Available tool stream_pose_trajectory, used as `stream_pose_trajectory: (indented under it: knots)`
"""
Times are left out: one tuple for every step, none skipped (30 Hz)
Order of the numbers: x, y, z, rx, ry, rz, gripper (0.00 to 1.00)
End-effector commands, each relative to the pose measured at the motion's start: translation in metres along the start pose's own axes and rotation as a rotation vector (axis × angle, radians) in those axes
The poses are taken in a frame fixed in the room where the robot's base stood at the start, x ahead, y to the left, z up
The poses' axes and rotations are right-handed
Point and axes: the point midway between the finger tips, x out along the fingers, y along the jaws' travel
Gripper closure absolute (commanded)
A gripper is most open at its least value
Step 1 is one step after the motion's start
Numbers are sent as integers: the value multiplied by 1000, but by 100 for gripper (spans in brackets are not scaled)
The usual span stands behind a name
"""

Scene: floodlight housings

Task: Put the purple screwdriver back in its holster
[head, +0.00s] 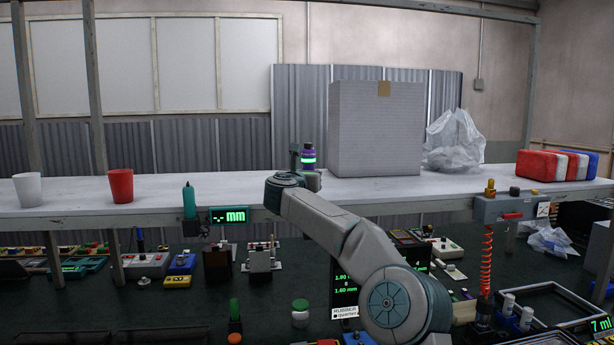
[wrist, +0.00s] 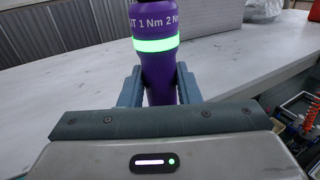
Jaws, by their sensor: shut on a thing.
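The purple screwdriver (wrist: 158,66) stands upright between the two fingers of my gripper (wrist: 159,80) in the wrist view. It has a glowing green band and white torque markings. My gripper is shut on its body. In the head view the screwdriver (head: 308,153) shows above my gripper (head: 305,174), over the white bench and just left of the large grey box. Its lower end is hidden by my gripper and arm. I cannot make out its holster for certain in either view.
The large box (head: 375,130) stands close right of the screwdriver on the white bench (head: 235,190). A red cup (head: 121,185) and white cup (head: 28,188) stand left. A teal tool (head: 189,201) and a display (head: 235,216) sit at the front edge. The bench between is clear.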

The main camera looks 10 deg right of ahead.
Motion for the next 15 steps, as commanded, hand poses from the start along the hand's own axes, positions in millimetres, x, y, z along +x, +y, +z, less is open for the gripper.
stream_pose_trajectory:
  knots:
    - [0, 0, -1, 1, -3, 0, 100]
    - [0, 0, -2, 1, -3, 0, 100]
    - [0, 0, -3, 1, -3, 0, 100]
    - [0, 0, -3, 1, -3, 0, 100]
    - [0, 0, -4, 1, -3, 0, 100]
    - [0, 0, -5, 1, -3, 0, 100]
    - [0, 0, -6, 1, -3, 0, 100]
    - [0, 0, -6, 1, -3, 0, 100]
    - [0, 0, -7, 1, -3, 0, 100]
    - [0, 0, -8, 1, -3, 0, 100]
    - [0, 0, -9, 1, -3, 0, 100]
    - [0, 0, -10, 1, -3, 0, 100]
    - [0, 0, -11, 1, -2, 0, 100]
    - [0, 0, -11, 1, -2, 0, 100]
    - [0, 0, -12, 1, -2, 0, 100]
